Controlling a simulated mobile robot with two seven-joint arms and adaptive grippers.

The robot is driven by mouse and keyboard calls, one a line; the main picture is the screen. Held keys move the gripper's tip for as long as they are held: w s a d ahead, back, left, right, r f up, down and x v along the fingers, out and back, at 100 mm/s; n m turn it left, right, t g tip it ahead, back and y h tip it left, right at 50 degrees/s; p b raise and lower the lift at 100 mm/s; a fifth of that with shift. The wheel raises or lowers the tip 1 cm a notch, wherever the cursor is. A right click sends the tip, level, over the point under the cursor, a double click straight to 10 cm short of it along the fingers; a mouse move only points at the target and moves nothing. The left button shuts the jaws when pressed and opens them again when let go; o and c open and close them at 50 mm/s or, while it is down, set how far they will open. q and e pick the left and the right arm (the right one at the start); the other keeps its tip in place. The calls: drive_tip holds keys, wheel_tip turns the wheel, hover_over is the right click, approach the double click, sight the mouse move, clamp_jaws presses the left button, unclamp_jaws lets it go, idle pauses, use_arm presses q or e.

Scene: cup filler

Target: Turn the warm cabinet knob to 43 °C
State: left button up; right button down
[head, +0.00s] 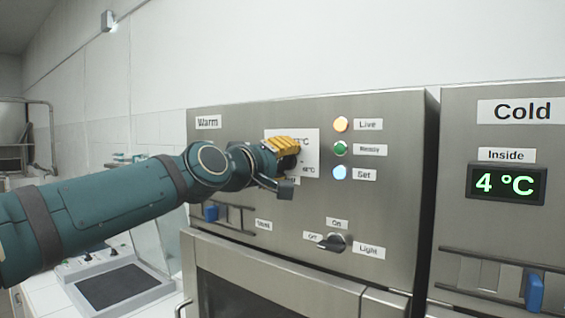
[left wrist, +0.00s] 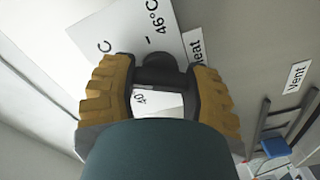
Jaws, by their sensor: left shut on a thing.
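The Warm cabinet (head: 380,262) is a steel front with a white dial plate (head: 309,136) on its panel. My left gripper (head: 286,151) has yellow-padded fingers and is shut on the dark warm cabinet knob (left wrist: 160,70) in front of this plate. In the left wrist view the knob sits between both fingers. The dial plate (left wrist: 126,26) there shows "46°C", a "40" between the fingers and part of another mark. The gripper covers much of the dial, and I cannot read where the knob points. My right gripper is not in view.
Below is the Light switch (head: 333,242). A blue vent slider (head: 211,212) sits at lower left. The Cold cabinet (head: 460,130) reads 4 °C.

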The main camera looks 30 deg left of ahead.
use_arm(q)
drive_tip(key=o, duration=1.2)
drive_tip(key=s, duration=1.2)
drive_tip(key=shift+a, duration=0.45)
